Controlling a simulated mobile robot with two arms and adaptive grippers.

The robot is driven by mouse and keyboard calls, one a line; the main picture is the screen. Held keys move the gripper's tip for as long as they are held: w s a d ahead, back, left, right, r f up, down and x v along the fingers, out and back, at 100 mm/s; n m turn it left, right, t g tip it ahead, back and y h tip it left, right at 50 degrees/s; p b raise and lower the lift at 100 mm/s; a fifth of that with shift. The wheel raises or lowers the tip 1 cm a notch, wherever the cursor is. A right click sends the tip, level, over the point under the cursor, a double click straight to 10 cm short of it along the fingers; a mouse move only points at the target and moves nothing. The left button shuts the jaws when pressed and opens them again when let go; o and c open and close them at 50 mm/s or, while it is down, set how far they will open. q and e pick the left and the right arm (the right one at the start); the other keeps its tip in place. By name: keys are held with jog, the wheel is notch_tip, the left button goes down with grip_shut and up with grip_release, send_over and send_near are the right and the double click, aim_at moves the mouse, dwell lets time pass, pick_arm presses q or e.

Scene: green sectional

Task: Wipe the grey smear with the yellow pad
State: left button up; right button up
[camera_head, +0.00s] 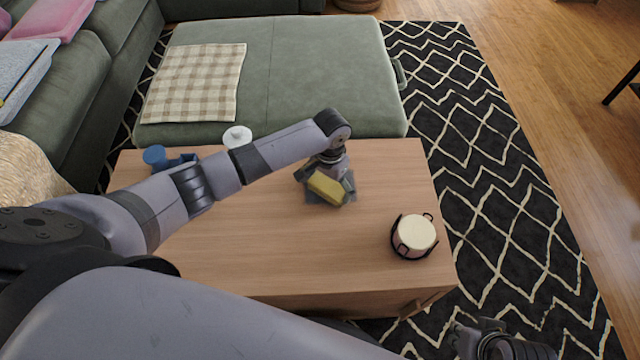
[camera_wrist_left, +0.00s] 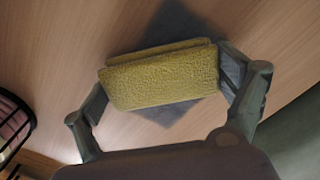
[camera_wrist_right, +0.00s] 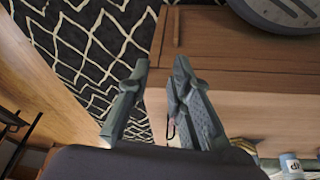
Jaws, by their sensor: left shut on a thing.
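The yellow pad (camera_head: 326,188) is held in my left gripper (camera_head: 328,186), over the middle of the wooden table. In the left wrist view the left gripper's fingers (camera_wrist_left: 168,90) close on the two ends of the yellow pad (camera_wrist_left: 160,80). The grey smear (camera_head: 318,197) is a dark patch on the table beneath the pad, partly hidden by it. It also shows in the left wrist view (camera_wrist_left: 180,28), behind the pad. I cannot tell whether the pad touches it. My right gripper (camera_wrist_right: 158,75) is empty, its fingers apart, low beside the table's front right corner.
A candle in a dark wire holder (camera_head: 414,236) stands on the table's right side. A white object (camera_head: 237,136) and a blue object (camera_head: 155,156) are at the back left, partly behind my left arm. A green ottoman with a checked cloth (camera_head: 195,82) adjoins the table's far edge.

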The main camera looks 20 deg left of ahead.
aim_at(356, 191)
pick_arm(q)
jog(key=shift+w+d, duration=0.35)
jog(key=shift+d, duration=0.45)
jog(key=shift+w+d, duration=0.35)
jog(key=shift+d, duration=0.35)
jog(key=shift+w+d, duration=0.3)
jog(key=shift+d, duration=0.3)
jog(key=shift+w+d, duration=0.1)
jog(key=shift+d, duration=0.2)
jog(key=shift+w+d+f+b, duration=0.15)
jog(key=shift+w+d, duration=0.15)
jog(key=shift+d, duration=0.25)
jog(key=shift+w+d+b, duration=0.15)
jog(key=shift+w+d, duration=0.15)
jog(key=shift+d, duration=0.2)
pick_arm(e)
jog(key=shift+v, duration=0.9)
